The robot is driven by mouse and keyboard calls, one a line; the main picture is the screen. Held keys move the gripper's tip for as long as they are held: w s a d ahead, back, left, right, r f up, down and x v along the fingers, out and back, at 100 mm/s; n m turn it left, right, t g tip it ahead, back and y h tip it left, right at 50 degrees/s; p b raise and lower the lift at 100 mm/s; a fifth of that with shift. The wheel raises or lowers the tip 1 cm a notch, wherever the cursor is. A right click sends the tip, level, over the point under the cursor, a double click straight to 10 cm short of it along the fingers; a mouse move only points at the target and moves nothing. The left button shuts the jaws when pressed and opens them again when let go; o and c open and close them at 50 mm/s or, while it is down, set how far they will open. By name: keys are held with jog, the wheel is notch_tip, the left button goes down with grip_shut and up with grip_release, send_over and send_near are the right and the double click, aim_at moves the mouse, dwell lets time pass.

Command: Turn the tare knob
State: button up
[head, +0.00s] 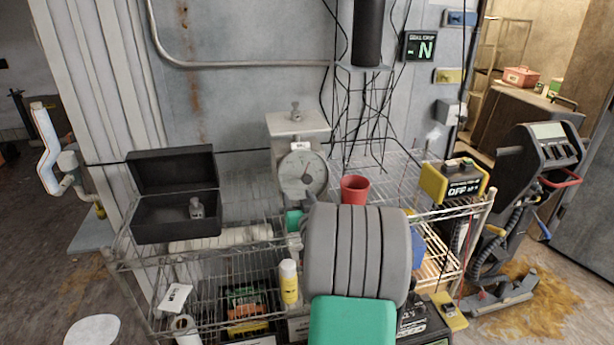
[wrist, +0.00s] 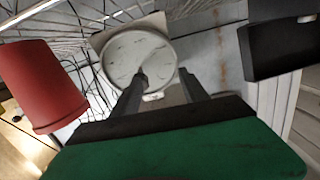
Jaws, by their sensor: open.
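A grey scale (head: 292,128) with a round pale dial (head: 303,174) stands on the wire shelf. In the wrist view the dial (wrist: 128,55) shows upside down beyond my gripper (wrist: 162,74). My gripper is open, with its two dark fingers apart and pointing at the dial's edge and small white label (wrist: 153,97). Contact cannot be told. The top knob is not visible there. In the head view my arm hides most of the gripper.
A red cup (head: 355,189) stands right of the scale; it looms close at left in the wrist view (wrist: 35,85). An open black box (head: 175,212) is to the left. A yellow-black device (head: 454,182) showing OFF sits at right. Cables hang behind.

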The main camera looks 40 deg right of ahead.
aim_at(308, 181)
jog(key=shift+m+h, duration=0.6)
jog(key=shift+h, duration=0.3)
jog(key=w+d, duration=0.1)
jog(key=d, duration=0.1)
jog(key=w+d+p, duration=0.1)
jog(key=d, duration=0.1)
jog(key=w+d+r+p, duration=0.1)
jog(key=d, duration=0.2)
jog(key=shift+w, duration=0.4)
jog(key=shift+w+d+f+p, duration=0.1)
jog(key=shift+w+d+p, duration=0.2)
jog(key=shift+w, duration=0.15)
jog(key=shift+c, duration=0.5)
grip_shut()
